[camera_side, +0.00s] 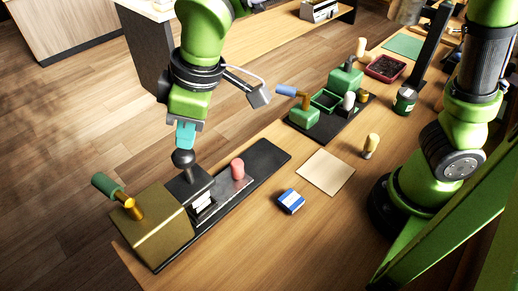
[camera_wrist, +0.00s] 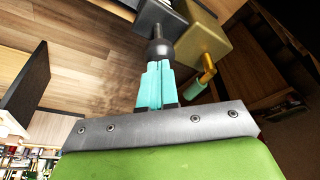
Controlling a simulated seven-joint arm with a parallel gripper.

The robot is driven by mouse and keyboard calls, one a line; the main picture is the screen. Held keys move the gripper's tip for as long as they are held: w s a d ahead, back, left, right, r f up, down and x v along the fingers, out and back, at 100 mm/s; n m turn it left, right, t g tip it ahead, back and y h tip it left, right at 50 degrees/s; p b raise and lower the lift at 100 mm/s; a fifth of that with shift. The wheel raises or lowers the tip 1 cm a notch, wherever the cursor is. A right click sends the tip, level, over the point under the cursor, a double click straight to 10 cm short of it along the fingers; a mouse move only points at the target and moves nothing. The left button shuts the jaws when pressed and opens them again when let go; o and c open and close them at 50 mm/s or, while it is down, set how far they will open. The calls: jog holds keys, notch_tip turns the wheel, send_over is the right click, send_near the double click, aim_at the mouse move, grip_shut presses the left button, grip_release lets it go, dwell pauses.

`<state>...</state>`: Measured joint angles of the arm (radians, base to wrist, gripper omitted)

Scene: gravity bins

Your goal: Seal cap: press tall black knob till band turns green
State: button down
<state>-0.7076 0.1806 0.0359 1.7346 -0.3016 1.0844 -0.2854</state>
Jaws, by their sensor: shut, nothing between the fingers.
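The black knob (camera_side: 183,158) is round-topped and stands on a dark block (camera_side: 190,184) on the black base plate (camera_side: 262,160). It also shows in the wrist view (camera_wrist: 160,50), just beyond my fingertips. My gripper (camera_side: 184,146) has teal fingers, closed together with nothing between them. It points down right above the knob; I cannot tell whether the tips touch it. In the wrist view the fingers (camera_wrist: 156,72) line up with the knob. White layers (camera_side: 203,203) show at the front of the block. No green band is clearly visible, and a red-pink cylinder (camera_side: 237,168) stands beside on the plate.
A gold-brown box (camera_side: 152,226) with a green-handled crank (camera_side: 118,195) stands left of the knob. Green fixtures (camera_side: 304,117) stand farther back.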

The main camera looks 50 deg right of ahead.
jog(key=shift+f, duration=1.2)
jog(key=shift+r, duration=1.2)
dwell(0.4)
jog(key=shift+r, duration=2.5)
